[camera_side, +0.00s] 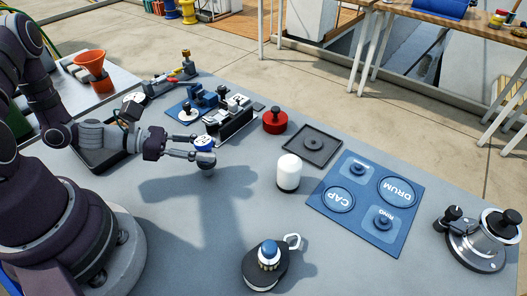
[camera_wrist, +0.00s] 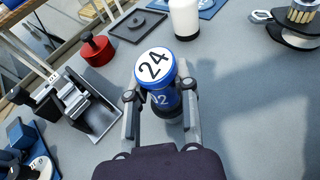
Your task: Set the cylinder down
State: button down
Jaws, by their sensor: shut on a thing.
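The shadow of my arm and gripper lies off to the right and front on the grey table (camera_side: 200,255), so the gripper appears to be above the surface. The exact gap under the cylinder cannot be told.
A black and silver fixture (camera_side: 232,118) stands just behind my gripper. A red knobbed weight (camera_side: 275,122), a dark square tray (camera_side: 312,146), a white cylinder (camera_side: 289,173) and a blue labelled board (camera_side: 368,203) are to the right. A dark-based blue-topped item (camera_side: 267,262) stands in front.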

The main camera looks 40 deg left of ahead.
notch_tip(320, 180, up, 10)
jog(key=shift+f, duration=0.25)
notch_tip(320, 180, up, 5)
jog(key=w+d+f+m+g+h, duration=0.1)
jog(key=w+d+m+g+h, duration=0.15)
jog(key=d, duration=0.45)
jog(key=w+d+f+m+g+h, duration=0.1)
jog(key=d+m+g, duration=0.25)
jog(key=d, duration=0.45)
jog(key=s+d+r+m+g+h, duration=0.1)
jog(key=s+d+m+g, duration=0.1)
jog(key=d, duration=0.7)
jog(key=s+d+r+m+g, duration=0.1)
jog(key=s+d+g, duration=0.15)
jog(key=d, duration=0.55)
notch_tip(320, 180, down, 15)
jog(key=shift+f, duration=0.1)
jog(key=c, duration=0.9)
grip_release()
